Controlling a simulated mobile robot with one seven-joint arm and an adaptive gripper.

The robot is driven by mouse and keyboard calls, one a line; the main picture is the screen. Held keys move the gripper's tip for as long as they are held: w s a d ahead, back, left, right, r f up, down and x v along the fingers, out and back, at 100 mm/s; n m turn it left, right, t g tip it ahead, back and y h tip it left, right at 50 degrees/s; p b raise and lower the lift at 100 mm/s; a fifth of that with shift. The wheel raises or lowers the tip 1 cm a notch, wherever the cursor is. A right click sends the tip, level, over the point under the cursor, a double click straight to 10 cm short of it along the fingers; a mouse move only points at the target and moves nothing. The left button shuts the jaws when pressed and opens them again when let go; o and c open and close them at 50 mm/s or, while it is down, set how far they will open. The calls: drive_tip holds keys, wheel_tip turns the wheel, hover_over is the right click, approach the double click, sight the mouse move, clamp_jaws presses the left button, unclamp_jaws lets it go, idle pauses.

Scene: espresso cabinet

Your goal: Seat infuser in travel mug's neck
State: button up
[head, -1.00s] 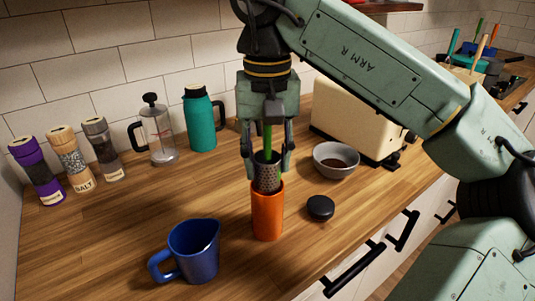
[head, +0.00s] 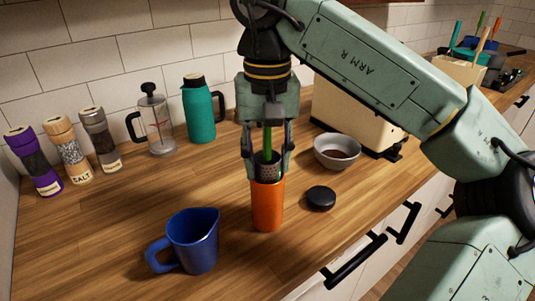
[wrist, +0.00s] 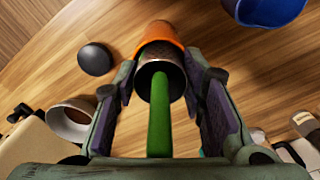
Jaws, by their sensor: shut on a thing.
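The orange travel mug (head: 267,207) stands upright on the wooden counter. The infuser (head: 265,171) is a dark perforated metal cylinder with a green stem (head: 267,138). Its lower part is inside the mug's mouth and hidden; its upper part stands above the rim. My gripper (head: 267,174) points down over the mug and is shut on the infuser, a finger on each side. In the wrist view the infuser's rim (wrist: 151,69) lies between the fingers, with the orange mug (wrist: 158,36) beyond it.
A black round lid (head: 320,197) lies right of the mug. A blue mug (head: 192,240) stands at front left. Behind are a grey bowl (head: 337,151), a cream toaster (head: 350,113), a teal flask (head: 200,110), a French press (head: 156,122) and several spice jars (head: 72,150).

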drive_tip(key=shift+f, duration=0.5)
drive_tip(key=o, duration=1.3)
drive_tip(key=shift+r, duration=0.1)
wheel_tip(320, 180, up, 8)
drive_tip(key=shift+f, duration=0.25)
